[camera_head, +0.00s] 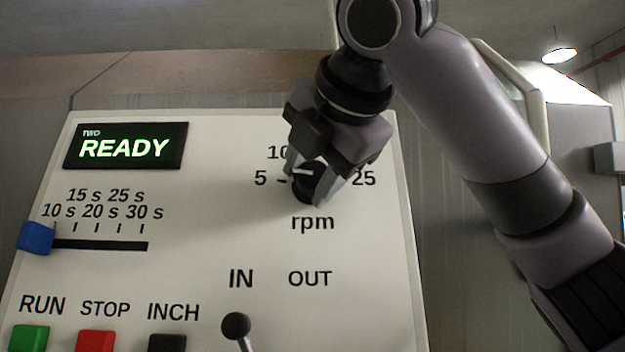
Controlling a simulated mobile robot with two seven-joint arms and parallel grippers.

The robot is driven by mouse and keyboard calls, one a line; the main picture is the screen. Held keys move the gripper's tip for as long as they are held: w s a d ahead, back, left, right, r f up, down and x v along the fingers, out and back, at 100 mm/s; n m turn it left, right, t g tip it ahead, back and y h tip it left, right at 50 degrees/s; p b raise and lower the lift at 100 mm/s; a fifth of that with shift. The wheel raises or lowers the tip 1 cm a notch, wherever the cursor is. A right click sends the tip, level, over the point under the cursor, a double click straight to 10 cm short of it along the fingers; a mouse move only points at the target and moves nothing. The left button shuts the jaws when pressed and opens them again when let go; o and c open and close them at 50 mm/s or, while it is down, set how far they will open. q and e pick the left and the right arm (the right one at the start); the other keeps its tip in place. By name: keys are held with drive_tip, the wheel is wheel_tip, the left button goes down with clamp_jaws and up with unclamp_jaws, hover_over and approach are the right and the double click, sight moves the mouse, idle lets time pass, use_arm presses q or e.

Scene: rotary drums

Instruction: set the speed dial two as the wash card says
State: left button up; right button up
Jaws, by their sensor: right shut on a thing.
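The speed dial (306,190) is a black knob with a white pointer line, above the word "rpm" on the pale control panel (215,160). My right gripper (316,182) comes down from above and is shut on the knob. The white line points left, close to the 5 mark. The labels 5, 25 and part of a 10 show; the gripper hides the top of the scale. A dark display (125,146) at the upper left reads "TWO READY" in green. No wash card shows. My left gripper is not in view.
A blue slider (36,238) sits at the left end of its slot, near 10 s. Green (29,339), red (95,341) and black (166,343) buttons line the bottom, labelled RUN, STOP, INCH. A black-knobbed lever (236,326) stands below IN. My right arm covers the upper right.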

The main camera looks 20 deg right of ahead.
drive_tip(key=n+g+h, duration=0.1)
drive_tip(key=n, duration=0.3)
drive_tip(key=shift+f, duration=0.2)
drive_tip(key=n+g+h, duration=0.1)
drive_tip(key=n+h, duration=0.1)
drive_tip(key=n, duration=0.1)
drive_tip(key=shift+d+r, duration=0.15)
drive_tip(key=o, duration=0.9)
drive_tip(key=shift+w, duration=0.1)
